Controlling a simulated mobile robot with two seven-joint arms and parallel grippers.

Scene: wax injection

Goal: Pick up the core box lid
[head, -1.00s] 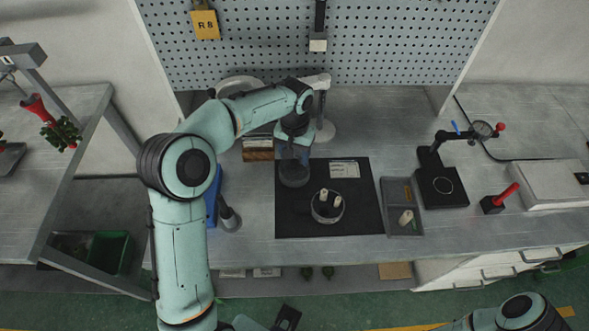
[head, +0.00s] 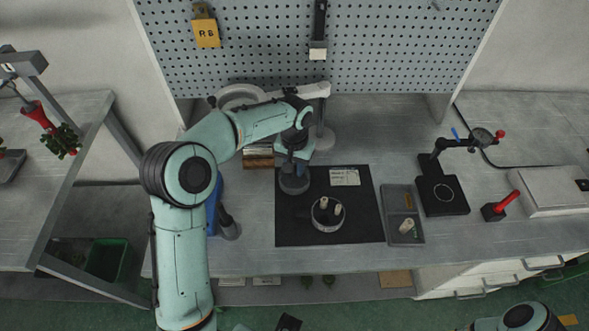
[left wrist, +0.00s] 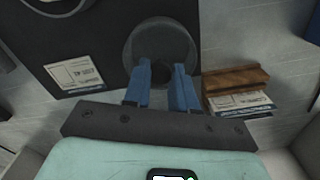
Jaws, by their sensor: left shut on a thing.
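The core box lid looks like a dark round disc (head: 294,186) at the back left corner of the black mat (head: 290,232). It also shows in the left wrist view (left wrist: 160,42), just beyond my fingers. My left gripper (head: 293,171) reaches down over it from behind, its blue fingers (left wrist: 161,88) shut on its raised middle, which they partly hide. I cannot tell whether the lid touches the mat or hangs just above it. The open round core box (head: 327,214) stands on the mat, with pale pieces inside. My right gripper is out of view.
A paper label (head: 345,176) lies on the mat. A grey divided tray (head: 394,232) is right of it, then a black stand (head: 441,195) and a red-handled tool (head: 501,206). Wooden blocks (head: 258,160) are behind left. The mat's front is clear.

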